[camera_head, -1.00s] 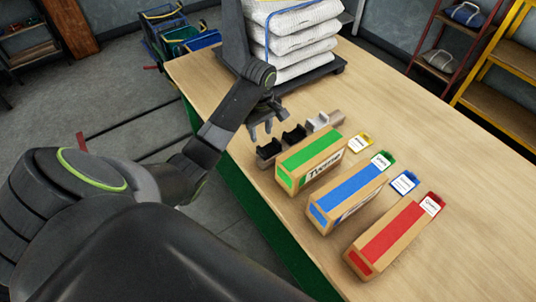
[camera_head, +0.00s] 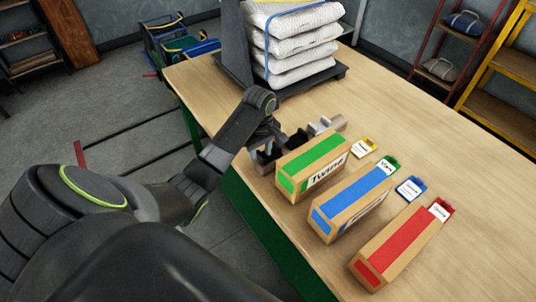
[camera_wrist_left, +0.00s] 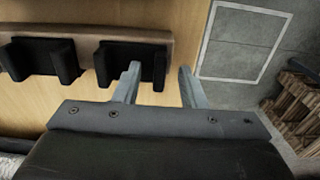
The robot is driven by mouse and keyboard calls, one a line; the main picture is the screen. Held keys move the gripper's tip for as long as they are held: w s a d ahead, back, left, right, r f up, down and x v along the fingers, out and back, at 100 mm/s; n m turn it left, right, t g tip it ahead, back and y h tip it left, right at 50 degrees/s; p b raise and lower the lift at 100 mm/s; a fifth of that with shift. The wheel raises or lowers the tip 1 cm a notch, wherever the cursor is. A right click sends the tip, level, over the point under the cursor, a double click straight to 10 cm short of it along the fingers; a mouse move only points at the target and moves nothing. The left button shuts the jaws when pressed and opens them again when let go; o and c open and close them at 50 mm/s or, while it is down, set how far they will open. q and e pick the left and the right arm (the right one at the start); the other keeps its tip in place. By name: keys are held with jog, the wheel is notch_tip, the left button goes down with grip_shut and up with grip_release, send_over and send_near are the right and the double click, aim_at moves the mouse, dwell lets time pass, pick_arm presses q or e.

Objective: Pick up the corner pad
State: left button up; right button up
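Black U-shaped pads sit in a row on the wooden table, at the left end of the boxes. The nearest black corner pad (camera_wrist_left: 149,58) shows at top centre in the left wrist view, and a second black pad (camera_wrist_left: 40,60) is left of it. My left gripper (camera_head: 265,148) is low over the nearest pad in the head view. In the left wrist view its fingers (camera_wrist_left: 160,85) are apart, one over the pad's middle and one past its right wall. Whether they touch it I cannot tell. My right gripper is out of view.
A green-striped box (camera_head: 312,160), a blue-striped box (camera_head: 350,203) and a red-striped box (camera_head: 398,243) stand close to the right of the pads. Stacked white sacks (camera_head: 300,45) stand behind. The table's front edge is near my gripper.

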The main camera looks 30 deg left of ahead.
pick_arm(q)
grip_shut()
jog(key=shift+r, duration=0.15)
